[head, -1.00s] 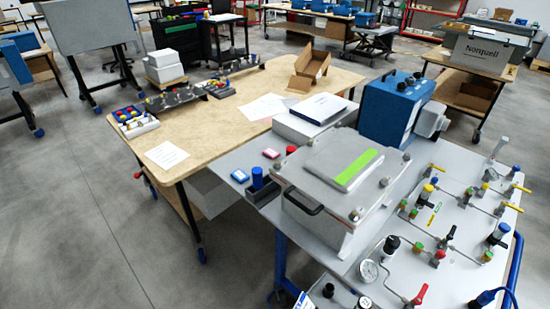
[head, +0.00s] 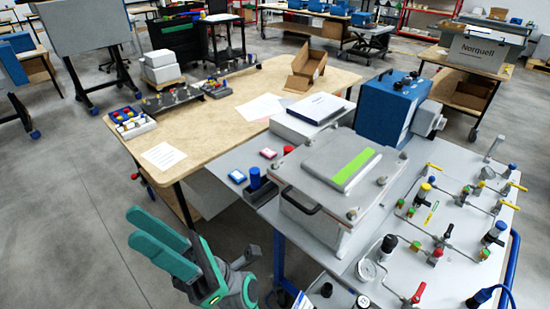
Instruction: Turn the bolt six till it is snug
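A grey box (head: 312,226) with a bolted lid (head: 315,172) stands on the grey panel-topped cart. No bolt numbers can be read, so I cannot tell which is bolt six. My gripper (head: 136,227), with teal fingers, is at the lower left, in front of and left of the box. Its fingers point up and left with a gap between them. It is empty and apart from the lid.
A black handle (head: 299,201) sticks out at the box front. A blue cylinder (head: 255,178) stands left of the box. Valves and gauges (head: 440,240) crowd the cart's right side. A blue case (head: 387,110) stands behind. Open floor (head: 85,240) lies at the left.

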